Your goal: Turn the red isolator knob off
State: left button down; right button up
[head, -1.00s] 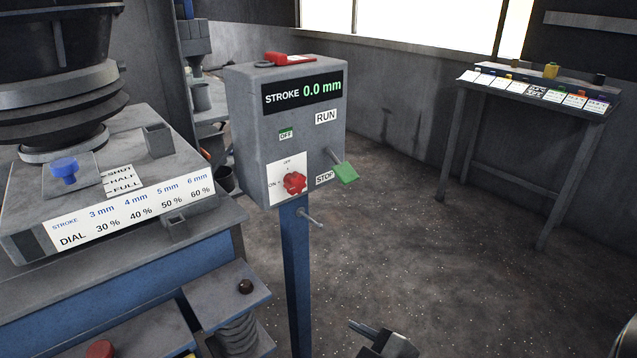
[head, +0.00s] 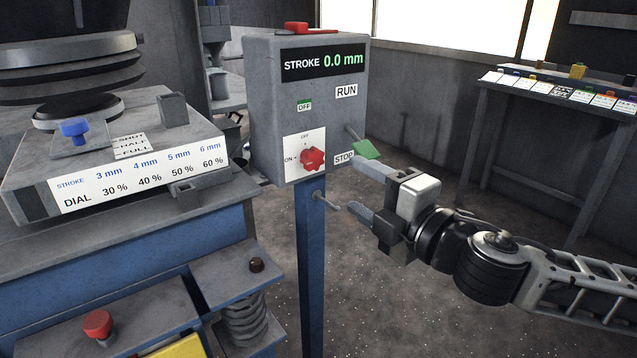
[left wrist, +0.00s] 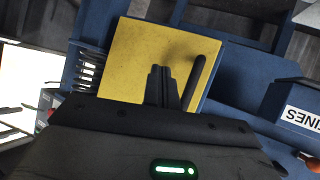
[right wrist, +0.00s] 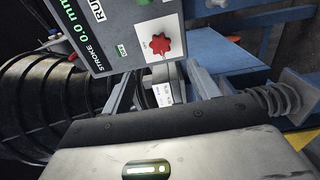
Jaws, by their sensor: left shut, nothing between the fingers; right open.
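The red isolator knob (head: 312,158) is on a white plate low on the front of the grey control box (head: 262,110). The plate has an OFF mark at the top and an ON mark at the left. In the right wrist view the knob (right wrist: 160,44) shows ahead, beyond the fingertips. My right gripper (head: 362,190) is open and empty, to the right of and below the knob, apart from it. In the right wrist view its fingers (right wrist: 158,82) are spread. My left gripper (left wrist: 163,72) is shut and empty, in front of a yellow panel (left wrist: 140,52); it is not in the head view.
A green-ended lever (head: 367,150) juts from the box's right side, close to my right gripper's upper finger. A small rod (head: 326,201) sticks out from the blue post (head: 311,260). The screen machine (head: 130,215) stands left; a table with cards (head: 560,95) stands back right.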

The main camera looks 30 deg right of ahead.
aim_at(316, 161)
jog(key=w, duration=0.3)
jog(key=w+a, duration=0.1)
jog(key=w, duration=0.2)
jog(key=w+p, duration=0.1)
jog(key=w, duration=0.3)
jog(key=shift+w+a+r, duration=0.1)
jog(key=shift+a, duration=0.1)
jog(key=shift+w+a, duration=0.1)
jog(key=shift+w, duration=0.45)
pick_arm(q)
jog(key=shift+w+f, duration=0.1)
jog(key=shift+f, duration=0.1)
jog(key=shift+r, duration=0.1)
pick_arm(e)
jog(key=c, duration=0.9)
